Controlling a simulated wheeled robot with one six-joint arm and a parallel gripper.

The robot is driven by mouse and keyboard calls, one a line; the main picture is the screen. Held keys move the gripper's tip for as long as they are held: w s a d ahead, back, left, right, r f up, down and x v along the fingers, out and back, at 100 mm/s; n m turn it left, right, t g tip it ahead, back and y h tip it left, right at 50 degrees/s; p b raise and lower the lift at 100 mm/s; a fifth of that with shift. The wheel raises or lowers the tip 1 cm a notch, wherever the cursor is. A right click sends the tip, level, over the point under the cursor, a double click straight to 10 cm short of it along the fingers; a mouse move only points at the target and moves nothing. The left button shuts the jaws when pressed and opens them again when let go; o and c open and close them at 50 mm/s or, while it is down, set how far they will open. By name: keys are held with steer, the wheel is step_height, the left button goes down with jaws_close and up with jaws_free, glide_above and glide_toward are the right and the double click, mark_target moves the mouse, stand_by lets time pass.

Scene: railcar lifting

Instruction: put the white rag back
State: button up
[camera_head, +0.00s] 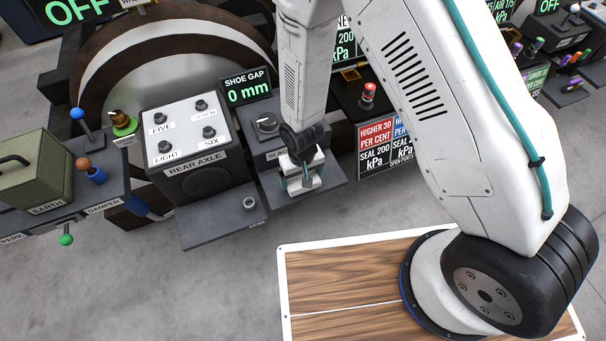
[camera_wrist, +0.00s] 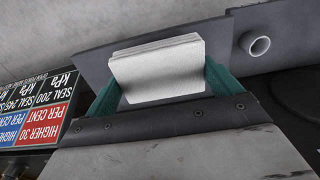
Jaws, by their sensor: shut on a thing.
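The white rag (camera_wrist: 158,72) is a folded white pad between the two teal fingers of my gripper (camera_wrist: 163,88) in the wrist view. Both fingers press its sides. In the head view my gripper (camera_head: 300,181) points down at the small dark shelf (camera_head: 331,193) below the dial box, with white (camera_head: 318,160) showing around the fingers. The shelf (camera_wrist: 88,65) is behind the rag in the wrist view. I cannot tell whether the rag touches the shelf.
The dial box (camera_head: 255,118) stands just behind my gripper. The REAR AXLE box (camera_head: 185,110) is to the left, with a small ring (camera_head: 250,203) on its shelf. A sign board (camera_head: 376,145) stands to the right. Open floor (camera_head: 200,290) lies in front.

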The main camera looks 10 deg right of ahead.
steer(key=shift+w+d+f, duration=0.1)
steer(key=shift+w+d, duration=0.15)
steer(key=shift+w, duration=0.75)
steer(key=shift+w+f, duration=0.15)
steer(key=shift+f, duration=0.75)
steer(key=shift+w+f, duration=0.15)
steer(key=shift+f, duration=0.7)
steer(key=shift+f, duration=0.1)
steer(key=o, duration=0.6)
step_height(320, 180, up, 12)
steer(key=shift+r, duration=0.1)
steer(key=shift+r, duration=0.1)
